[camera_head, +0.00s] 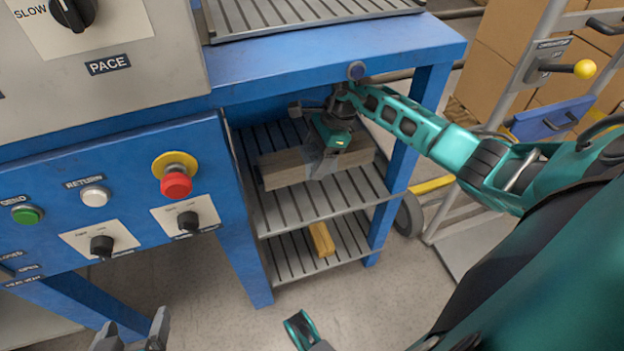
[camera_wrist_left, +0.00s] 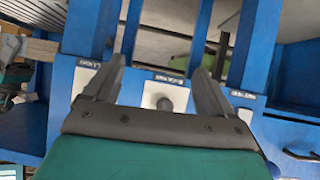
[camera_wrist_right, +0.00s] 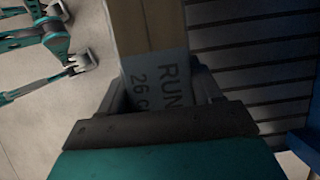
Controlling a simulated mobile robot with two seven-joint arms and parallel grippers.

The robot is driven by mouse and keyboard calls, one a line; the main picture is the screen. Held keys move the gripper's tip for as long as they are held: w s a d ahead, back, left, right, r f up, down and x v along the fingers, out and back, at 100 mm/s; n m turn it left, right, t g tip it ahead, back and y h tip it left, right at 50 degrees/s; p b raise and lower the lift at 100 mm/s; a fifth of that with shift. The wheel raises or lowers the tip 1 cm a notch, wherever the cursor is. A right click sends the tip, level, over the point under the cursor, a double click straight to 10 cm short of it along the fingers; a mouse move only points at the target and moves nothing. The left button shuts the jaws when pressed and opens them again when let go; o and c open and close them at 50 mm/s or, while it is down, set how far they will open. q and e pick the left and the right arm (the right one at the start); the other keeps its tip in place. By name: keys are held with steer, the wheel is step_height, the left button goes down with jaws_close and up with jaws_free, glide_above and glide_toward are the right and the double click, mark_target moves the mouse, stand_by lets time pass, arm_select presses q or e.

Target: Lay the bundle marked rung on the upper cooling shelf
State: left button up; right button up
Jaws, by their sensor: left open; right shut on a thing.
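The bundle marked rung (camera_head: 283,170) is a block of pale wood strips with a grey printed wrap. Its label, partly reading "RUN" and "26", shows in the right wrist view (camera_wrist_right: 160,85). My right gripper (camera_head: 328,158) is shut on the bundle around its middle. It holds it level over the upper cooling shelf (camera_head: 300,209), a grey slatted shelf in the blue frame. I cannot tell whether the bundle touches the slats. My left gripper (camera_head: 132,338) is open and empty at the bottom left, in front of the machine.
A lower slatted shelf (camera_head: 290,265) holds a yellow wood piece (camera_head: 321,240). A blue beam (camera_head: 330,60) runs above the shelves, with a blue post (camera_head: 400,170) at the right. The control panel (camera_head: 120,200) is at the left, and a trolley (camera_head: 470,225) with cartons at the right.

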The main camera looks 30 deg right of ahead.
steer(key=b, duration=0.1)
glide_above(309, 191)
steer(key=d, duration=0.2)
steer(key=f, duration=0.4)
steer(key=shift+s+a+f, duration=0.15)
steer(key=shift+a+f, duration=0.05)
steer(key=shift+a, duration=0.05)
step_height(309, 191, down, 3)
steer(key=shift+f+b, duration=0.1)
steer(key=shift+b, duration=0.6)
arm_select(q)
steer(key=shift+w+d+f+h, duration=0.1)
steer(key=shift+d+f+h, duration=0.2)
steer(key=shift+d+f, duration=0.2)
arm_select(e)
steer(key=o, duration=1.4)
steer(key=shift+f, duration=0.15)
steer(key=p+v, duration=0.2)
steer(key=v, duration=0.5)
steer(key=shift+p, duration=0.3)
steer(key=shift+d+r, duration=0.1)
steer(key=shift+r, duration=0.3)
arm_select(q)
steer(key=shift+s+a+r, duration=0.25)
steer(key=shift+a+r, duration=0.2)
